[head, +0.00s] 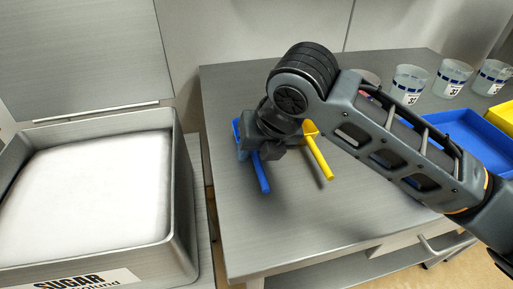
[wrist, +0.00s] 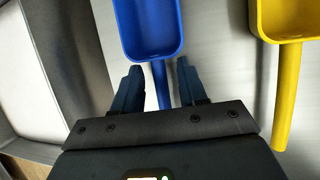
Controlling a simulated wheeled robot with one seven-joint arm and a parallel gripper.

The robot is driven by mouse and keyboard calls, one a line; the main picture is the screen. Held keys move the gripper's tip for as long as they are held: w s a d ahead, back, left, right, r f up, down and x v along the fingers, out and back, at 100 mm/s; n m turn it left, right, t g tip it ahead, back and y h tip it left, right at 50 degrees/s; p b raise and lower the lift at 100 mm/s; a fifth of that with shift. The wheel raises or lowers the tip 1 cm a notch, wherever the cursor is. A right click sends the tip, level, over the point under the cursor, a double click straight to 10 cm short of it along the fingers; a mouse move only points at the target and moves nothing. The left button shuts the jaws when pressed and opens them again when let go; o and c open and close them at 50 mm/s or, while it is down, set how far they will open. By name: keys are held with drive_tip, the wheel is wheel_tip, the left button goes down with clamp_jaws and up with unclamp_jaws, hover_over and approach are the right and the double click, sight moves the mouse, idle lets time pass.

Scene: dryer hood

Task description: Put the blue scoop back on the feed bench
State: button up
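The blue scoop (head: 263,177) is at the left part of the steel bench (head: 285,225), its handle pointing toward the front. In the wrist view the blue scoop (wrist: 150,28) has its bowl beyond my fingertips and its handle between them. My gripper (head: 265,152) is over the scoop and hides part of it in the head view. In the wrist view my gripper (wrist: 158,80) is open, with a gap between the handle and each finger. Whether the scoop rests flat on the bench is hard to tell.
A yellow scoop (head: 319,158) lies just right of the blue one and also shows in the wrist view (wrist: 286,85). An open sugar bin (head: 182,200) stands at left. Labelled cups (head: 409,84), a blue tray (head: 478,128) and a yellow tray (head: 503,112) are at right. The bench front is clear.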

drive_tip(key=shift+r, duration=0.1)
drive_tip(key=shift+r, duration=0.25)
drive_tip(key=v, duration=1.1)
drive_tip(key=shift+s+d+r, duration=0.2)
drive_tip(key=shift+r, duration=0.05)
drive_tip(key=shift+c, duration=0.4)
idle(0.6)
